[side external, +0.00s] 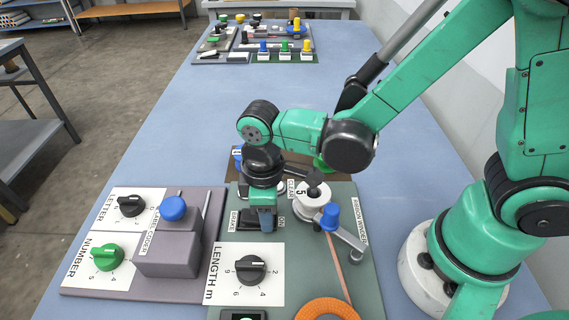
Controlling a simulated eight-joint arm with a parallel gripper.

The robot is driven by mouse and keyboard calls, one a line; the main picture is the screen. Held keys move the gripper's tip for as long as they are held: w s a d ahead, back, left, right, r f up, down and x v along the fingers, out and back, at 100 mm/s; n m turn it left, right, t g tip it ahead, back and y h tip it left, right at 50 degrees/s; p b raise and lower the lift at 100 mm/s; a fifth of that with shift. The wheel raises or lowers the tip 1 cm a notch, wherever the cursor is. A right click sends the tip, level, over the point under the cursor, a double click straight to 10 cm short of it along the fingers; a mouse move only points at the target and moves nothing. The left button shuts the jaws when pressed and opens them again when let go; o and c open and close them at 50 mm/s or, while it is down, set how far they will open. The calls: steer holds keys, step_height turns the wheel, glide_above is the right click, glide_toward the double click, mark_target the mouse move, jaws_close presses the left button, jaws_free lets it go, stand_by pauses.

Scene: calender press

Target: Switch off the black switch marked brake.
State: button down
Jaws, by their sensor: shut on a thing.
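The brake switch (245,219) is a small black part on the green-grey panel, beside the white label reading BRAKE (233,220). My gripper (264,226) points down right over it, with its fingers shut on the switch. The fingers and the wrist above hide most of the switch, so I cannot tell which way it is set. Part of an ON label (281,214) shows to the right of the fingers.
Right of my gripper stand a white dial (312,197) and a ribbon winder crank with a blue knob (330,215). In front is the LENGTH dial (251,268). The blue table's middle (240,95) is clear.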

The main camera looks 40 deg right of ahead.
mark_target(244, 214)
steer(key=g+h, duration=0.2)
steer(key=a+g+h, duration=0.1)
steer(key=shift+w+r+g+h, duration=0.25)
steer(key=shift+w+g+h, duration=0.05)
steer(key=shift+w, duration=0.1)
steer(key=c, duration=0.5)
jaws_free()
steer(key=shift+v, duration=2.8)
